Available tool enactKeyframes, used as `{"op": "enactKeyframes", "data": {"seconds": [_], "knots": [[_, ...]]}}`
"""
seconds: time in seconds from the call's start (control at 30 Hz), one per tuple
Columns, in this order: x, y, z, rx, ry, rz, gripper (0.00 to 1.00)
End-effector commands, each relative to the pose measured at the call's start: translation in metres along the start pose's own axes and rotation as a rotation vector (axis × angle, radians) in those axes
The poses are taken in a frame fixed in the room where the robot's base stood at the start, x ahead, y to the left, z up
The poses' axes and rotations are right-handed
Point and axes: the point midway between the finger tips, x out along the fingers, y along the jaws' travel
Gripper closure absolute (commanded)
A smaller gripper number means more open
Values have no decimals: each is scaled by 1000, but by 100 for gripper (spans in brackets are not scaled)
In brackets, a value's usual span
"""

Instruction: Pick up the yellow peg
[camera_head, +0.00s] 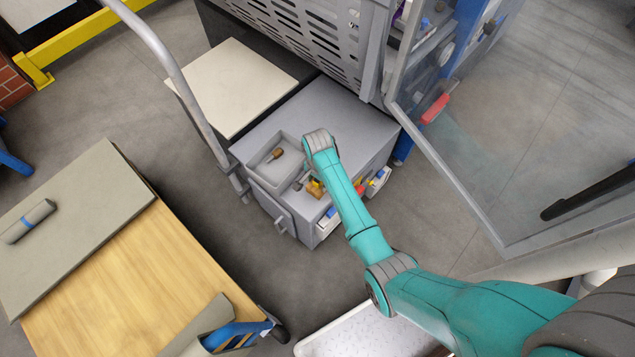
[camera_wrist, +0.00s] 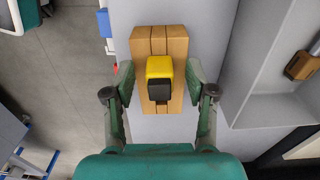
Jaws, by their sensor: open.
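The yellow peg (camera_wrist: 159,66) has a yellow top part and a black lower part in the wrist view. It sits on a brown wooden block (camera_wrist: 146,40). My gripper (camera_wrist: 160,80) is open, with one finger on each side of the peg and gaps between them. Whether the fingertips are level with the peg is not clear. In the head view the brown block (camera_head: 313,189) shows small on the grey cabinet top, and my arm hides part of that area and most of my gripper.
A grey tray (camera_wrist: 267,108) stands right of the block, holding a brown-handled tool (camera_wrist: 300,66). The grey cabinet (camera_head: 340,115) has small open bins (camera_head: 378,183) at its front. A glass door (camera_head: 480,130) stands to the right. A metal handrail (camera_head: 172,68) rises on the left.

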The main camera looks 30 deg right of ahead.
Motion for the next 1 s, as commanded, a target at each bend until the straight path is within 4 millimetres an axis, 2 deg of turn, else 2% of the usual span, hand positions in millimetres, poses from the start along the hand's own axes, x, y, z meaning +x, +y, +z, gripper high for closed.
{"op": "enactKeyframes", "data": {"seconds": [0.13,0.33,0.73,0.87,1.0], "knots": [[0,0,0,0,0,0,46],[0,0,0,0,0,0,96],[-5,0,0,0,0,0,98],[-22,0,0,0,1,-1,98],[-49,-1,0,0,1,-2,98]]}}
